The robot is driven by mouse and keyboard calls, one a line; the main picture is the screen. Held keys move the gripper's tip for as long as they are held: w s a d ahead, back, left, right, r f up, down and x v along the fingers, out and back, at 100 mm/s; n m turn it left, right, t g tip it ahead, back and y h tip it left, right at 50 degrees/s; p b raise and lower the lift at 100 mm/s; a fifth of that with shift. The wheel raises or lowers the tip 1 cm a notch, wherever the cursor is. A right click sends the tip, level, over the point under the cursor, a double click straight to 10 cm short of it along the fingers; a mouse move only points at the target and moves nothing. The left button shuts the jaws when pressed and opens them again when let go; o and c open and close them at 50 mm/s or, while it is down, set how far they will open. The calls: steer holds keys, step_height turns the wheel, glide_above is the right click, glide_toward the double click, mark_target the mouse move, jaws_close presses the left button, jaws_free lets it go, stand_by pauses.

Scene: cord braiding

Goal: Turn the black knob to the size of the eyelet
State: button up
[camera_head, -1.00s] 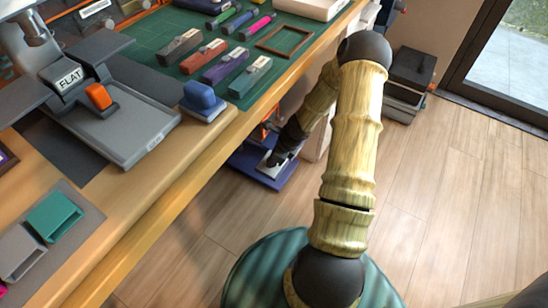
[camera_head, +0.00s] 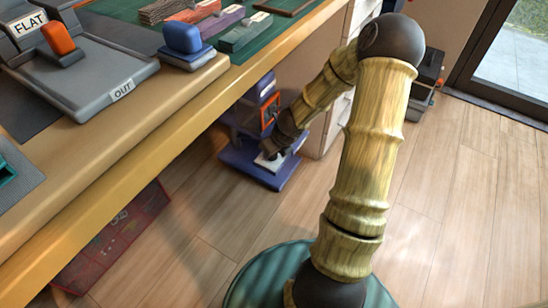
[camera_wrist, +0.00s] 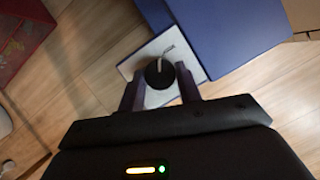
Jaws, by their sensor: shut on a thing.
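The black knob (camera_wrist: 158,74) sits on a white plate (camera_wrist: 150,99) in the wrist view, with a thin pale pointer-like mark at its upper right. My gripper (camera_wrist: 158,82) has one finger on each side of the knob and is shut on it. In the head view my gripper (camera_head: 270,152) reaches down to a blue-purple device (camera_head: 245,172) standing low beside the bench. The knob is hidden there behind my gripper. I cannot make out an eyelet or any size markings.
The wooden bench (camera_head: 120,175) runs along the left, holding a grey press tray (camera_head: 95,85) and a blue-topped block (camera_head: 184,42). A red patterned bin (camera_head: 115,240) lies under the bench.

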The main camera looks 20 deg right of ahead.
steer(key=shift+m+h+b, duration=0.5)
steer(key=shift+m+b, duration=0.4)
steer(key=shift+m, duration=0.3)
steer(key=o, duration=1)
steer(key=shift+r, duration=0.1)
steer(key=p+v, duration=1.1)
steer(key=v, duration=0.6)
steer(key=shift+s, duration=0.1)
